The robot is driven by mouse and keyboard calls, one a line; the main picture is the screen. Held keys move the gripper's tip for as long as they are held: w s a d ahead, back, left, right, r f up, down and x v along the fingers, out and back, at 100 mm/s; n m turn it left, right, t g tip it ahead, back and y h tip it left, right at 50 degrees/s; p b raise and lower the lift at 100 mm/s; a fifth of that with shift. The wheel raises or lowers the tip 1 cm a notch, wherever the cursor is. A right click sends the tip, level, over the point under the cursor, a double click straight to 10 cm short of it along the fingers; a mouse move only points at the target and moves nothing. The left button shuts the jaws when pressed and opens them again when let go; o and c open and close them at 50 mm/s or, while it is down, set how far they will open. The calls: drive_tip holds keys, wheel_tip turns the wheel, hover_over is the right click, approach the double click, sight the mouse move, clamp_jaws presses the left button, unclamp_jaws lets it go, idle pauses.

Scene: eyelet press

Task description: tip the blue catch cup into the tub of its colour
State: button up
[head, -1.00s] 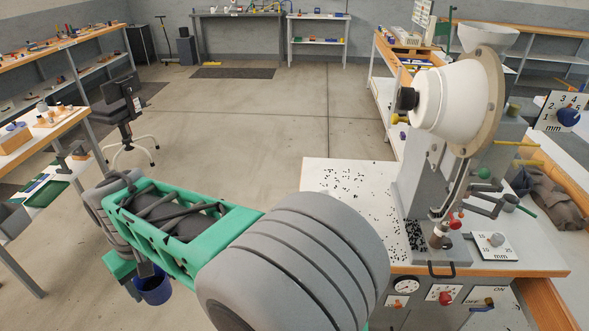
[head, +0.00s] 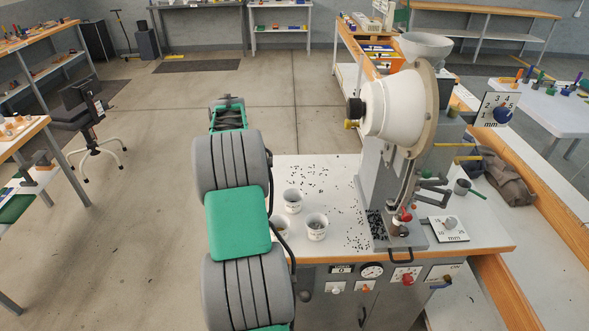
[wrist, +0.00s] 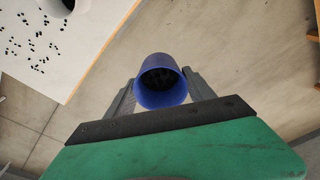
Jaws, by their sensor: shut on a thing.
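The blue catch cup (wrist: 160,96) shows in the wrist view, held between the two grey fingers of my gripper (wrist: 160,78). I see down its open mouth, and dark bits show inside. Three white tubs stand on the press table in the head view: one at the back (head: 293,203), one to the front right (head: 316,231), and one partly hidden by my arm (head: 279,227). Their colour marks are too small to tell. In the wrist view, the cup is over the floor, beside the table edge.
The eyelet press (head: 395,110) stands on the right of the white table (head: 335,175). Small black eyelets lie scattered around the tubs. A white round tub (wrist: 58,4) is cut off at the wrist view's top left. Open floor (head: 180,130) lies left of the table.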

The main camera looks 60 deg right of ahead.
drive_tip(key=s+d+f+h, duration=0.1)
drive_tip(key=s+d+h, duration=0.1)
drive_tip(key=s+d, duration=0.3)
drive_tip(key=s+d+f+h+p, duration=0.1)
drive_tip(key=s+d, duration=0.4)
drive_tip(key=s, duration=0.1)
drive_tip(key=s+d+h+p, duration=0.1)
drive_tip(key=s+d+h, duration=0.1)
drive_tip(key=s+d, duration=0.3)
drive_tip(key=shift+s+d+f+h, duration=0.2)
drive_tip(key=shift+d+f+h, duration=0.1)
drive_tip(key=shift+f, duration=0.1)
drive_tip(key=h, duration=0.2)
drive_tip(key=shift+r+g+h, duration=0.1)
drive_tip(key=shift+g+h, duration=0.2)
drive_tip(key=h+b, duration=0.3)
drive_tip(key=b, duration=0.3)
drive_tip(key=a+h+b, duration=0.1)
drive_tip(key=h+b, duration=0.2)
drive_tip(key=b, duration=0.4)
drive_tip(key=a+n+h+b, duration=0.1)
drive_tip(key=h+b, duration=0.3)
drive_tip(key=b, duration=0.3)
drive_tip(key=shift+w+a+r+g, duration=0.15)
drive_tip(key=shift+a+g, duration=0.1)
drive_tip(key=shift+g, duration=0.05)
drive_tip(key=shift+a+b, duration=0.1)
drive_tip(key=shift+b, duration=0.7)
